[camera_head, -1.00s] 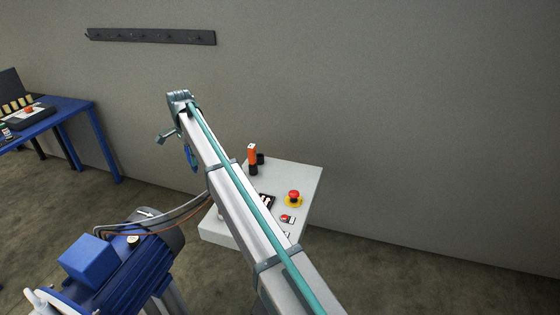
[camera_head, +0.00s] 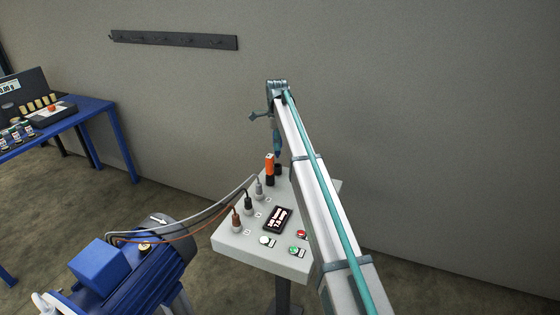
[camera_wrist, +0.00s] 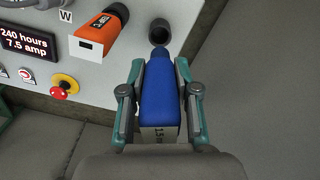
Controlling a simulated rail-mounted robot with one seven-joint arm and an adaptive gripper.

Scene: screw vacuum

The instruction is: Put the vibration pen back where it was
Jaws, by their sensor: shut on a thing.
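The blue vibration pen (camera_wrist: 160,95) is held upright in the wrist view, with part of a reading, "1.5", on its near end. My gripper (camera_wrist: 160,72) is shut on it, one teal finger along each side. In the wrist view the tip appears just short of the holder's opening; the height gap cannot be told. In the head view my gripper (camera_head: 277,145) hangs above the panel's back edge, by the holder (camera_head: 278,169).
An orange tester (camera_wrist: 103,30) stands in the neighbouring holder, close left of the pen. The grey panel (camera_head: 238,243) also carries a display (camera_head: 277,219), buttons and plugged cables. A blue motor (camera_head: 140,265) is at front left. The wall is behind.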

